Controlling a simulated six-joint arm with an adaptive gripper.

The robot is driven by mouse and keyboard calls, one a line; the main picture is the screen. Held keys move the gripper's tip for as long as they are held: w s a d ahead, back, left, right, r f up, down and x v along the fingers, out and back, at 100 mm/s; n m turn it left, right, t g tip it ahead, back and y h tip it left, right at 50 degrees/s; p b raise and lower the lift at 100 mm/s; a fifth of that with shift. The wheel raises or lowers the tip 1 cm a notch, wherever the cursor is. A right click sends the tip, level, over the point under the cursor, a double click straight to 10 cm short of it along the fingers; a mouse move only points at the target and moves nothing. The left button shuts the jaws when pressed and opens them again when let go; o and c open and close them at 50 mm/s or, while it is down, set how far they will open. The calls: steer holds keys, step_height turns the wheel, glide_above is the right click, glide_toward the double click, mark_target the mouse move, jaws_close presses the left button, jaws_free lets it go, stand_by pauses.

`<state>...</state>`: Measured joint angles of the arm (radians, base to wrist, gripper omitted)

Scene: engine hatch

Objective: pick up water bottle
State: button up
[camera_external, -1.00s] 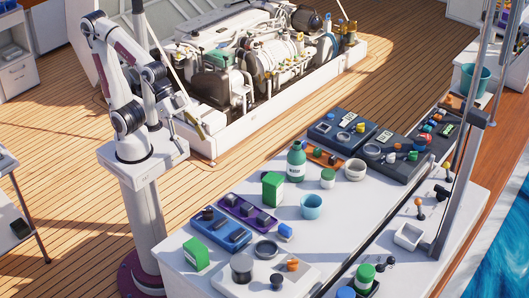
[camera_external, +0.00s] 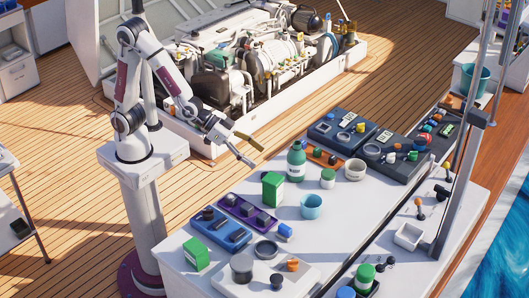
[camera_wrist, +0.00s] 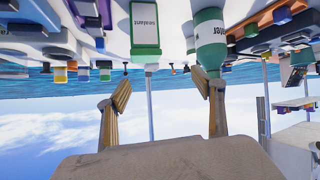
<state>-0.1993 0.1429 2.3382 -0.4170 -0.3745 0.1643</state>
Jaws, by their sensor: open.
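The water bottle (camera_external: 296,163) is green with a white label and stands upright on the white table. In the wrist view, which is upside down, the bottle (camera_wrist: 210,42) hangs from the top, partly behind the right-hand finger. My gripper (camera_external: 254,156) is open and empty, to the left of the bottle and apart from it. Its two spread fingers also show in the wrist view (camera_wrist: 161,90), with only sky and background between them.
A green box (camera_external: 272,188) stands in front of the bottle; it also shows in the wrist view (camera_wrist: 145,30). An orange tray (camera_external: 323,157) lies behind the bottle.

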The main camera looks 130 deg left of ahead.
mark_target(296, 160)
steer(key=w+a+f+n+y, duration=0.1)
steer(key=a+f+y, duration=0.3)
steer(key=a, duration=0.7)
step_height(296, 160, down, 2)
steer(key=shift+w+a+f+n+g+y, duration=0.2)
steer(key=shift+n+g+y, duration=0.1)
steer(key=shift+n, duration=0.4)
steer(key=shift+x, duration=1.25)
steer(key=shift+a+f, duration=0.1)
steer(key=shift+x, duration=2.55)
steer(key=shift+f, duration=0.15)
steer(key=shift+s, duration=0.1)
